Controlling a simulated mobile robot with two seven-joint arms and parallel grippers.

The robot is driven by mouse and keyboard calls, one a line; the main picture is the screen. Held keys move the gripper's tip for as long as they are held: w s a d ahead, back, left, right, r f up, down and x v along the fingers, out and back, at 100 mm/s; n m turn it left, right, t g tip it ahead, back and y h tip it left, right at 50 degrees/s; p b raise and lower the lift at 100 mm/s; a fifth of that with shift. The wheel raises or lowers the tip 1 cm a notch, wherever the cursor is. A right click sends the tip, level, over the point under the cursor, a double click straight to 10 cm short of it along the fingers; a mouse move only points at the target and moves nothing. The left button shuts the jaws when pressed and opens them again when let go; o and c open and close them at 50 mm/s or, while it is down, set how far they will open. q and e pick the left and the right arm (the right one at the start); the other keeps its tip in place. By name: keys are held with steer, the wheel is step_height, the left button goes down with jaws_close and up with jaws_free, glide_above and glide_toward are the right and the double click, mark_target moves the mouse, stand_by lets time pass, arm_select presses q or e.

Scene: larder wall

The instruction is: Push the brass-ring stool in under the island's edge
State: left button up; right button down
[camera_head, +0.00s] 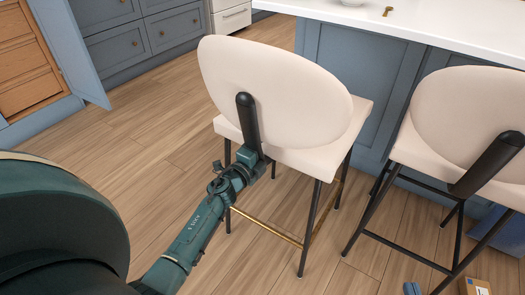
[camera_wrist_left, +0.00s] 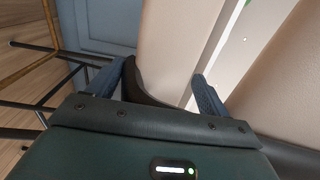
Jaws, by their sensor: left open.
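The brass-ring stool (camera_head: 275,92) stands upright, its cream back toward me and its brass footrest (camera_head: 268,226) low between dark legs. The island (camera_head: 362,75) is beyond it to the right; the seat's far corner overlaps the blue panel in the picture. My left gripper (camera_head: 252,164) is at the rear of the seat, by the black back bracket. In the left wrist view its open fingers (camera_wrist_left: 158,88) are on either side of the cream seat edge (camera_wrist_left: 172,45) and bracket; contact is unclear. A blue piece at the bottom right seems to be my right gripper (camera_head: 412,288), mostly cut off.
A second cream stool (camera_head: 465,120) with a black footrest stands to the right. A cardboard box (camera_head: 475,287) lies on the floor at the bottom right. An open blue door (camera_head: 70,45) and drawers are at the far left. Wooden floor between is clear.

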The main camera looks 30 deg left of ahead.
arm_select(q)
jaws_close()
stand_by(1.0)
